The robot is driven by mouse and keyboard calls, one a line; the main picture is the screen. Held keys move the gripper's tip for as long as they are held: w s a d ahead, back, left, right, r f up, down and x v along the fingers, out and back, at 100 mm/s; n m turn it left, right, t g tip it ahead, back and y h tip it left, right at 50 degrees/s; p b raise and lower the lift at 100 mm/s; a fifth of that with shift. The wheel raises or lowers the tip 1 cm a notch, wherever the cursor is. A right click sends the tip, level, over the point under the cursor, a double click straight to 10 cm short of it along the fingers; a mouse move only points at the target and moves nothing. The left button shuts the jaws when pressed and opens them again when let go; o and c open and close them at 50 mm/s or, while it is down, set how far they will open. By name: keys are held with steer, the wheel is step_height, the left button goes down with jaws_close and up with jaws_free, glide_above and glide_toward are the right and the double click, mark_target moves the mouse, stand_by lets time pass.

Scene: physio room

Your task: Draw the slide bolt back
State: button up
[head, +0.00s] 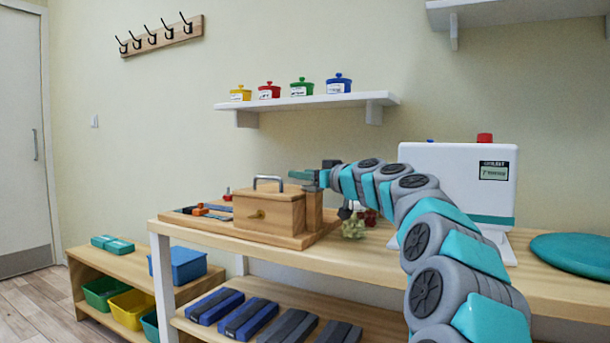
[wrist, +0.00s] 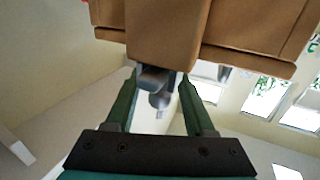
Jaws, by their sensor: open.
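My gripper (head: 300,175) is at the top of the box's right side, by the post. In the wrist view, my open gripper (wrist: 158,78) has a grey metal piece (wrist: 153,80), seemingly the slide bolt's end, between its fingers. I cannot tell whether the fingers touch it. The brown wooden part (wrist: 165,30) is just beyond the fingertips. The rest of the bolt is hidden in the head view.
Tools (head: 208,210) lie on the board left of the box. A white unit (head: 455,185) and a teal disc (head: 575,252) are on the bench at right. A wall shelf (head: 310,101) with small coloured pots hangs above. A small plant (head: 353,228) is near my arm.

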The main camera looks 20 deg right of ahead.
jaws_close()
stand_by(1.3)
